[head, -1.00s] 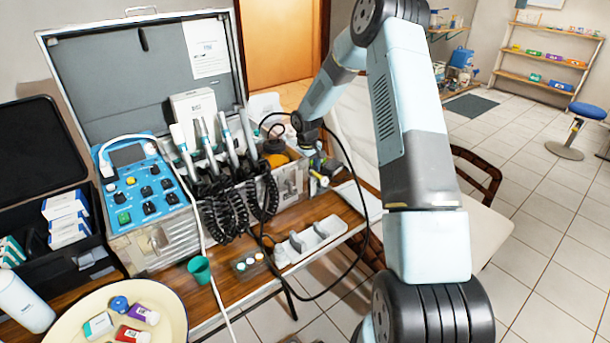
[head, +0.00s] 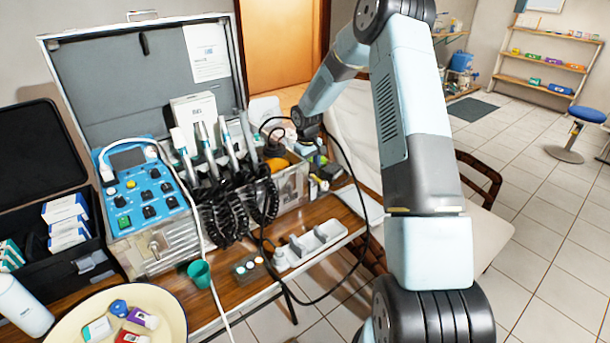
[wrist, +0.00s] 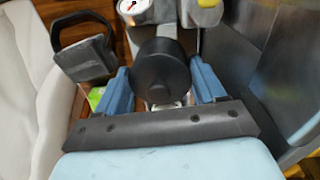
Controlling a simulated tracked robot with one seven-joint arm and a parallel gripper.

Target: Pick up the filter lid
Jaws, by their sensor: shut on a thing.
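The filter lid, a round black cap, shows in the wrist view (wrist: 160,70) between the two blue fingers of my gripper (wrist: 163,84). The fingers sit on either side of it and are shut on it. In the head view, my gripper is at the right end of the open case, partly hidden by the case's contents and cables. A dark shape there sits over a yellow-orange part (head: 277,164), small and hard to make out. I cannot tell whether the lid is clear of what is below it.
A pressure gauge (wrist: 133,8) and a black handled part (wrist: 84,48) are close around my gripper. A grey wall stands at its right. The dental case (head: 155,250) holds upright handpieces with coiled black cords. A black cable loops beside my arm. A plate (head: 65,318) is front left.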

